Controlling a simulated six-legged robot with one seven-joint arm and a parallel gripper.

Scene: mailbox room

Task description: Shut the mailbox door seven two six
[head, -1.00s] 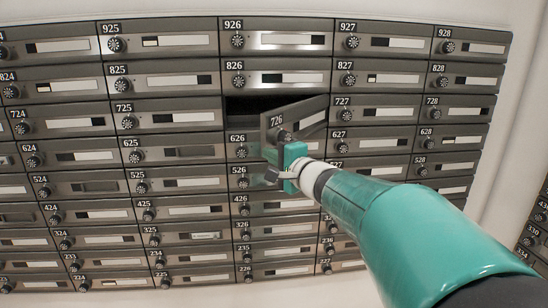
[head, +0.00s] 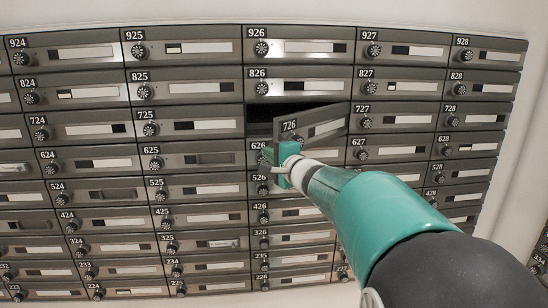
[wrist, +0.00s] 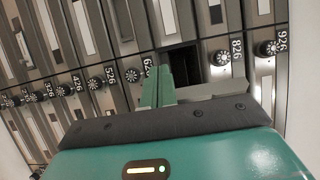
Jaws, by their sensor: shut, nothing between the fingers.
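Mailbox door 726 (head: 325,127) stands ajar, hinged at its right side, with its free left edge swung out from the wall. The dark opening (head: 259,113) of its box shows to its left, and also in the wrist view (wrist: 186,60). My teal gripper (head: 267,160) is shut and empty, just below and left of the door's free edge, in front of box 626. In the wrist view my fingers (wrist: 158,86) are beside a grey panel (wrist: 212,90), likely the open door seen nearly edge-on. I cannot tell whether they touch it.
Door 826 (head: 297,87) above and door 727 (head: 400,115) to the right look shut, as do the other doors of the wall. My arm covers part of the lower right doors. More mailboxes (head: 541,250) stand at the far right edge.

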